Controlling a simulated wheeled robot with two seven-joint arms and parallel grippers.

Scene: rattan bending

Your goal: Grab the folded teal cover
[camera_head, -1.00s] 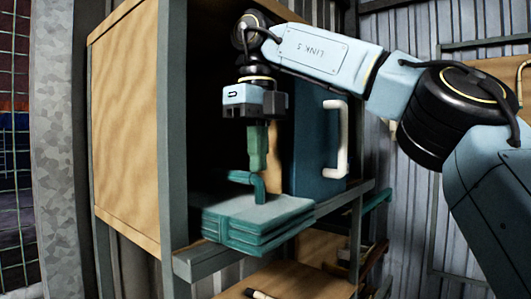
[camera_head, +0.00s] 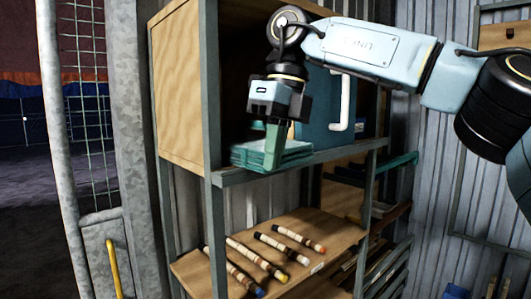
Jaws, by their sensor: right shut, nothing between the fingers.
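The folded teal cover (camera_head: 298,154) lies as a flat layered stack on the upper shelf of the wooden cabinet. My right gripper (camera_head: 272,158) comes in from the right and points down. Its green fingers are shut with nothing between them. They overlap the left-middle part of the cover in the picture and hide some of it. I cannot tell whether the fingertips touch it. My left gripper is out of view.
A dark blue case (camera_head: 318,108) with a white handle (camera_head: 346,103) stands behind the cover. A grey shelf edge (camera_head: 335,152) runs along the front. The lower shelf (camera_head: 225,262) holds several rods with coloured ends. A metal post (camera_head: 133,130) stands at left.

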